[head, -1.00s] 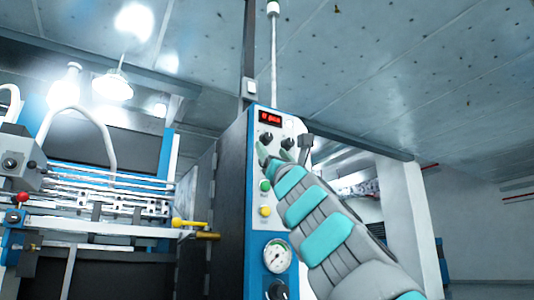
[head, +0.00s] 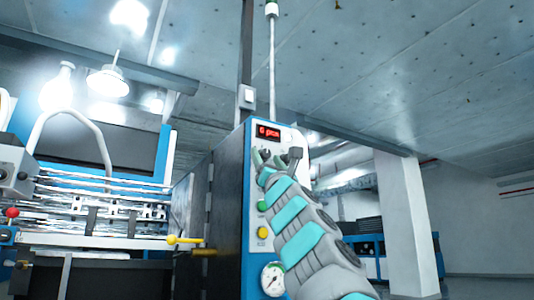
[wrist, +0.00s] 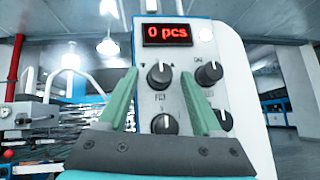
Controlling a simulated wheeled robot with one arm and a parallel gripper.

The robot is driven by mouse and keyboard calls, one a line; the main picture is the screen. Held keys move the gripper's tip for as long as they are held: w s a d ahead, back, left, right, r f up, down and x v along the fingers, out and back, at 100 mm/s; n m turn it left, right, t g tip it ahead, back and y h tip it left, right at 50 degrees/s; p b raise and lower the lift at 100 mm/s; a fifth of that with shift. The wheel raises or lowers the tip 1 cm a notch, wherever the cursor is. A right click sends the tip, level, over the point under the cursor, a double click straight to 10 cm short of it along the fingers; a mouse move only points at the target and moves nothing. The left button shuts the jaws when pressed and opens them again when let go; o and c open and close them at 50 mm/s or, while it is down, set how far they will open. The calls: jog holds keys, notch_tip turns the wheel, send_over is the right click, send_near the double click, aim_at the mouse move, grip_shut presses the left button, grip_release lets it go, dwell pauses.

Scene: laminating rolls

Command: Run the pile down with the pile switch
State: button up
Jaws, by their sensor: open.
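The control panel (head: 255,185) is the blue and white face of a tall dark cabinet. In the wrist view, a black knob (wrist: 160,75) with a pale pointer line and small marks above it sits under the red display (wrist: 166,34), which reads "0 pcs". I take it for the pile switch; its label is too small to read surely. My gripper (wrist: 158,82) is open, with its two green fingers on either side of this knob in the picture. Contact cannot be told. In the head view my gripper (head: 264,160) is at the upper panel and hides part of the knobs.
Another knob (wrist: 209,73) is right of it, and one (wrist: 164,124) lies below between the fingers. A green button (head: 262,206), a yellow button (head: 262,232) and a gauge (head: 272,279) are lower down. A yellow-handled lever (head: 184,240) sticks out left of the cabinet.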

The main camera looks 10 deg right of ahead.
jog(key=shift+c, duration=0.4)
grip_shut()
